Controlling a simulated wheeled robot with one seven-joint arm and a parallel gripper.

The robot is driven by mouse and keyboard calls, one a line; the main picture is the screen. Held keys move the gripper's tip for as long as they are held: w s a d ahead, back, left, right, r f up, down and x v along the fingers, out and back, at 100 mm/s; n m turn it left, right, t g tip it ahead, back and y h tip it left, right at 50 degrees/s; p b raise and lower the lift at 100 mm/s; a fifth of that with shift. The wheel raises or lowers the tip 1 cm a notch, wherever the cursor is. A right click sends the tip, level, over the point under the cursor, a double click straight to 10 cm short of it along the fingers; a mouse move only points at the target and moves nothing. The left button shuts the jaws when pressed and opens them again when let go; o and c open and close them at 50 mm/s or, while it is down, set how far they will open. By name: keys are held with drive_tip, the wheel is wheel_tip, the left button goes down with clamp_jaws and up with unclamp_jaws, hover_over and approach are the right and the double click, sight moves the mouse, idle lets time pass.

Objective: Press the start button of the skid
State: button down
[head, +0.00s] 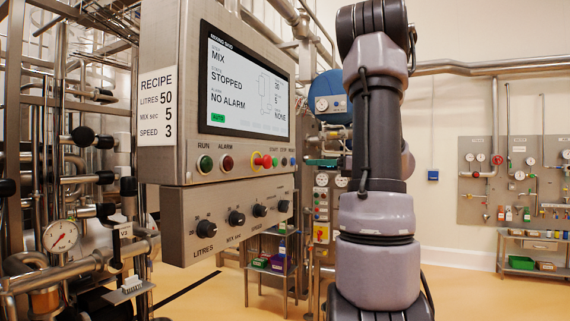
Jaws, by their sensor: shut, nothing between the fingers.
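The skid's control panel (222,174) stands left of centre, seen at an angle. Its row of controls holds a green RUN lamp (205,164), a red ALARM lamp (227,163) and a red emergency-stop knob (258,160). The small start button (276,162) sits right of the knob under the START label, with the stop and reset buttons beyond it. The screen (247,80) reads MIX, STOPPED, NO ALARM and a green AUTO tag. My arm rises to the right of the panel, apart from it in the picture. My gripper is not in view.
A recipe card (156,106) on the panel's side reads litres 50, mix 5 sec, speed 3. Black knobs (237,218) sit on the lower box. Pipework and a gauge (60,236) crowd the left. Open floor (470,295) lies right, before a wall gauge board (515,180).

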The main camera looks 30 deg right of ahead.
sight(276, 161)
drive_tip(key=x, duration=1)
drive_tip(key=shift+w+a, duration=0.15)
drive_tip(key=shift+w, duration=0.05)
drive_tip(key=shift+w+a+r, duration=0.1)
drive_tip(key=shift+w+a, duration=0.4)
drive_tip(key=shift+a, duration=0.1)
